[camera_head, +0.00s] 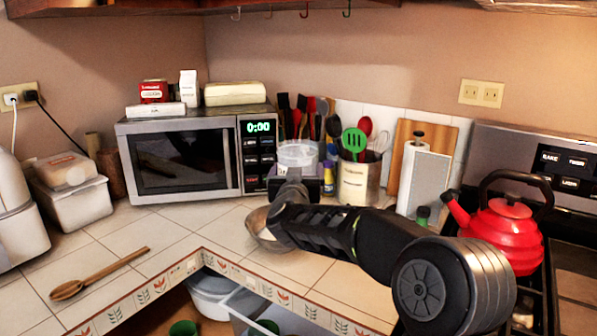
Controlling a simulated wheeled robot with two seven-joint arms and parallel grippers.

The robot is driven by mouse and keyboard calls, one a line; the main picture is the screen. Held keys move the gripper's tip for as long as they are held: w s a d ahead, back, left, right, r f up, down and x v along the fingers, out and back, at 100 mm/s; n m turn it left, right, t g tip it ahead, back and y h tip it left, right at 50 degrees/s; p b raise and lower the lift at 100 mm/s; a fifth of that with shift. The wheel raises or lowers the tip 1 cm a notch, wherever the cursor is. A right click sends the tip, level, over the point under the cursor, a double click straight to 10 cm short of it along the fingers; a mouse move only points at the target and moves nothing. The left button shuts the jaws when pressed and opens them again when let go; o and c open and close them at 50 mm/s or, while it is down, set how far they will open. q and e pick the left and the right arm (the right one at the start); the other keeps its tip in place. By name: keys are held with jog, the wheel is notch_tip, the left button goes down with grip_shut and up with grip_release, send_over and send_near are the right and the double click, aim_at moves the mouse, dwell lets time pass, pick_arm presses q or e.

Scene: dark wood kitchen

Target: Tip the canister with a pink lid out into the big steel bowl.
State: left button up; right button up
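A clear, round-rimmed canister (297,155) shows right at the end of my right gripper, in front of the utensils beside the microwave. It looks upright; its lower part is hidden, and I cannot make out a pink lid. My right gripper (292,176) reaches in from the right, and its fingers overlap the canister. Its fingertips are too small and covered to show whether they are closed on it. The big steel bowl (257,228) is on the counter below the gripper, mostly hidden behind my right arm. My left gripper is out of the picture.
A microwave (184,158) stands at the back. A utensil crock (356,186), a cutting board (425,180) and a red kettle (507,232) stand to the right. A wooden spoon (98,275) lies on the left counter. An open drawer with containers (212,288) is below the counter edge.

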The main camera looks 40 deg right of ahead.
jog(key=n+b, duration=0.1)
jog(key=s+d+f+n+b, duration=0.1)
jog(key=shift+d+f+n, duration=0.2)
jog(key=shift+n, duration=0.2)
jog(key=shift+r+n+t+h, duration=0.25)
jog(key=shift+n+t+h, duration=0.05)
jog(key=shift+d+f+n, duration=0.1)
jog(key=shift+d+n, duration=0.05)
jog(key=shift+n, duration=0.15)
jog(key=n, duration=0.1)
jog(key=f+n, duration=0.1)
jog(key=n, duration=0.1)
jog(key=d+n+t, duration=0.1)
jog(key=shift+s+f, duration=0.25)
jog(key=shift+s, duration=0.05)
jog(key=shift+n, duration=0.3)
